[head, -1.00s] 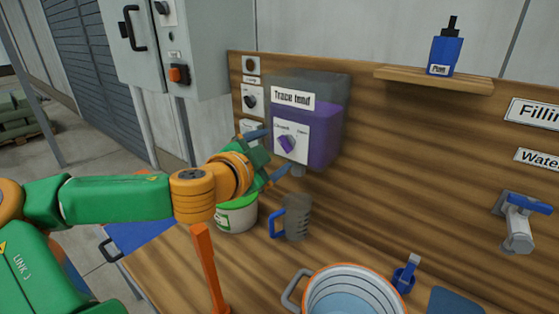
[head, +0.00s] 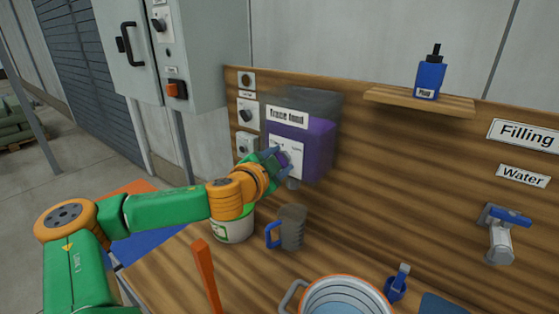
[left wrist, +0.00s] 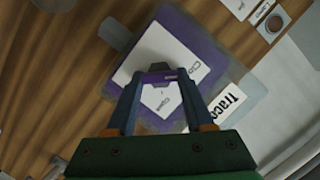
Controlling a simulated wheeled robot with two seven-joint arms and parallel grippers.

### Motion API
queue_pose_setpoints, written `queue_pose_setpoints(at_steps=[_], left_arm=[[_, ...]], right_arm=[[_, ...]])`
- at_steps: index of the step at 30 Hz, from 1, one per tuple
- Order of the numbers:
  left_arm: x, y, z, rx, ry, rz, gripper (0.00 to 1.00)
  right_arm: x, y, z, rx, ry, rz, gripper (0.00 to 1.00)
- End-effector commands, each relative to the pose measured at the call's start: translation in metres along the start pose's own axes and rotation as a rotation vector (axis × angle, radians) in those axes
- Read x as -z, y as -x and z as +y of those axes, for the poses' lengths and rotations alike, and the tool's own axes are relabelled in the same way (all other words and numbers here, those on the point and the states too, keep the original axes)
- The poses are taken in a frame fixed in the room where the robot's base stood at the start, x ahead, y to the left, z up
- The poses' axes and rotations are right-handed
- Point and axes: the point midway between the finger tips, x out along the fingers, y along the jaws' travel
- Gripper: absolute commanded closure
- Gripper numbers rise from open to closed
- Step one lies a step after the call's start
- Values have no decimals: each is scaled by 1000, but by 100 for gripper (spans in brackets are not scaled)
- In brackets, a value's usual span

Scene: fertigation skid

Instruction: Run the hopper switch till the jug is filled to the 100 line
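The hopper (head: 318,150), labelled "Trace feed" or similar, hangs on the wooden panel with purple contents under a clear upper part. The grey see-through jug (head: 292,228) with a blue handle stands upright on the bench below the hopper's spout (head: 293,184). Its fill level and 100 line cannot be made out. My right gripper is out of view.
A white tub with a green rim (head: 232,230) stands left of the jug, below my left arm. A large orange-rimmed pot (head: 345,283) is in front, with a water tap (head: 500,238) at right. A blue bottle (head: 429,77) stands on a shelf.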

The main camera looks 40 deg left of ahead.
Motion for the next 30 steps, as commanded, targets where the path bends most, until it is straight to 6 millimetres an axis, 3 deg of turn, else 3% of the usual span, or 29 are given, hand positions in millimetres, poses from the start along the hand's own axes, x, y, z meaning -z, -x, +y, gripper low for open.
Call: queue_pose_setpoints(at_steps=[3, 9, 17, 21, 30], left_arm=[[-1, 0, 2, 4, -20, 0, 100], [-2, -1, 6, 117, -385, 0, 100], [-2, 0, 5, 127, -421, 0, 100], [-3, -1, 6, 182, -596, -1, 100], [-2, 0, 5, 179, -589, -1, 100]], right_arm=[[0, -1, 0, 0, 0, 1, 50], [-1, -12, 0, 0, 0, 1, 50], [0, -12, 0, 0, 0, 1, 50], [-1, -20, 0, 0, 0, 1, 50], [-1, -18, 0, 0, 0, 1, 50]])
